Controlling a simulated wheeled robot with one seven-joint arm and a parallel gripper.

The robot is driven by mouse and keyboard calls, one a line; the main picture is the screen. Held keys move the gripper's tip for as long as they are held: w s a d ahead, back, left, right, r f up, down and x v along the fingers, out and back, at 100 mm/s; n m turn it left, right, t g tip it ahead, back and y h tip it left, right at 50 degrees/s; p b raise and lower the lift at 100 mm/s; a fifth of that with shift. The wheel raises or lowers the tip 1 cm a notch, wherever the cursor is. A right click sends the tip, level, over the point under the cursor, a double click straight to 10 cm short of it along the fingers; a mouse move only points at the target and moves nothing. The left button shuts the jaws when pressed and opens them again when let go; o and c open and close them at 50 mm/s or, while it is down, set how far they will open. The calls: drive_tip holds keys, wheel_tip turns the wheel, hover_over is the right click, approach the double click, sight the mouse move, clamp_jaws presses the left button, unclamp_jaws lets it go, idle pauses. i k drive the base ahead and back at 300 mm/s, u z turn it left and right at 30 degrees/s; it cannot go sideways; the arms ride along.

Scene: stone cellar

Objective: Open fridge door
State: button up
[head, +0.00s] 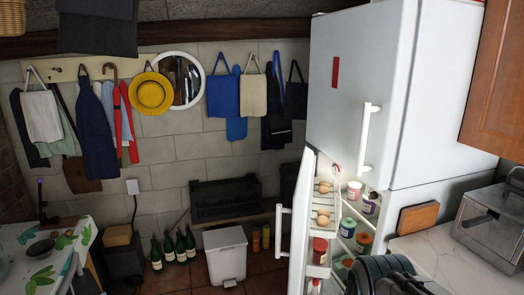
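The white fridge (440,110) stands at the right in the head view. Its upper door (350,70) is shut and has a white vertical handle (368,138) and a red strip. The lower fridge door (300,215) stands open, swung out to the left, with its white handle (281,230) on the left side. Eggs (323,217) and a red-lidded jar (319,250) sit on the shelves at the opening. Several jars (353,190) show further right in the opening. I see no gripper fingers, and nothing visible touches the door handle.
A counter (440,250) with a metal toaster (493,222) is at the right. A white bin (225,252) and green bottles (172,247) stand left of the door. Some tiled floor between them is free.

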sight(307, 201)
drive_tip(key=u, duration=1.35)
drive_tip(key=i, duration=1)
drive_tip(key=z, duration=2.15)
